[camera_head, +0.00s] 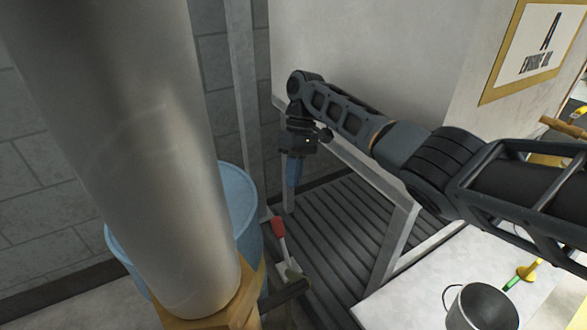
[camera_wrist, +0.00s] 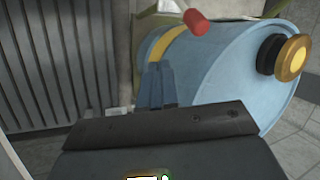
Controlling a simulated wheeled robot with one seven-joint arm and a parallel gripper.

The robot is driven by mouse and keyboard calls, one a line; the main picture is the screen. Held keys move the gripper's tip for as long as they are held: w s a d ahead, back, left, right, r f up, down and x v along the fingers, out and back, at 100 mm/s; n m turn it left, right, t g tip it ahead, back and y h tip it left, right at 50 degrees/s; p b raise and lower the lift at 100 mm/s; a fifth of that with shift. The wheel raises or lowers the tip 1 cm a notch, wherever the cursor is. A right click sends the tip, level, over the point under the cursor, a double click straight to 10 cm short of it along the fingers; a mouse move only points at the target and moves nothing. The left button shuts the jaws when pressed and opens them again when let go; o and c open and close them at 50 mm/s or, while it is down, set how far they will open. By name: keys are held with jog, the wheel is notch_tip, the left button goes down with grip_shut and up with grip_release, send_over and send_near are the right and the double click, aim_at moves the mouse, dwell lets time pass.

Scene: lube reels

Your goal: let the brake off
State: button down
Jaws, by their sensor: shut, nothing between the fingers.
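The brake lever is likely the one with the red grip (camera_head: 278,226) and pale shaft (camera_head: 285,249), standing tilted beside the blue drum (camera_head: 240,200) in the head view. The red grip also shows in the wrist view (camera_wrist: 196,21), in front of the drum (camera_wrist: 225,70). My gripper (camera_head: 294,178) points down, above and slightly right of the grip, apart from it. In the wrist view its blue fingers (camera_wrist: 156,88) are together and empty, below and left of the grip. The lever's lower end is partly hidden.
A large grey cylinder (camera_head: 130,130) blocks the left of the head view. A metal frame (camera_head: 395,245) and slatted grey floor (camera_head: 340,225) lie under my arm. A metal pot (camera_head: 484,308) and yellow-green tool (camera_head: 522,274) stand on the pale surface at lower right.

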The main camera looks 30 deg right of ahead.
jog(key=s+a+f, duration=0.3)
jog(key=a+f, duration=0.1)
jog(key=a, duration=0.1)
jog(key=shift+s+f, duration=0.25)
jog(key=shift+s, duration=0.15)
jog(key=shift+s+r+p, duration=0.1)
jog(key=shift+p, duration=0.25)
jog(key=shift+s+r+t+p, duration=0.15)
jog(key=shift+s+t+p, duration=0.1)
jog(key=shift+t+p, duration=0.45)
